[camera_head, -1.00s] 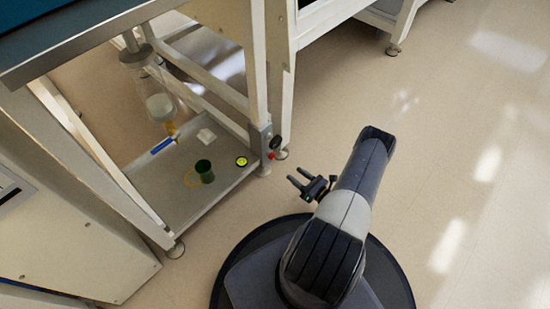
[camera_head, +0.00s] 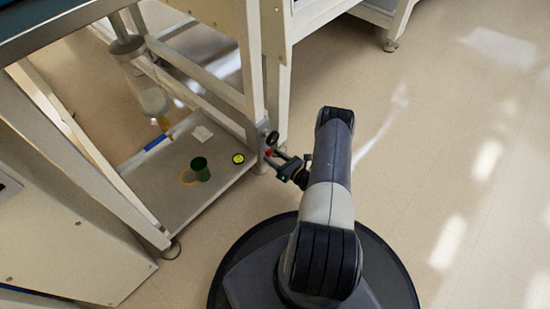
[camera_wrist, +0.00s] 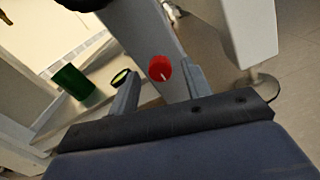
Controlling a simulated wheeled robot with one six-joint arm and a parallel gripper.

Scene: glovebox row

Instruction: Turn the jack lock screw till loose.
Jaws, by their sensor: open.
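The jack lock screw has a red knob (camera_wrist: 160,69) with a white mark, on the grey sleeve of the frame leg. In the head view the red knob (camera_head: 268,153) shows low on the leg, beside a black knob (camera_head: 272,138). My gripper (camera_head: 272,157) is open, with its fingertips close to the red knob. In the wrist view my gripper (camera_wrist: 160,82) has one finger on each side of the knob in the picture. I cannot tell whether either finger touches it.
A low shelf (camera_head: 215,195) left of the leg holds a green cup (camera_head: 200,169), a round yellow-green level (camera_head: 238,158), a blue-handled brush (camera_head: 155,143) and a white block (camera_head: 202,133). Another frame leg with a foot (camera_wrist: 258,87) stands close right. Open floor lies right.

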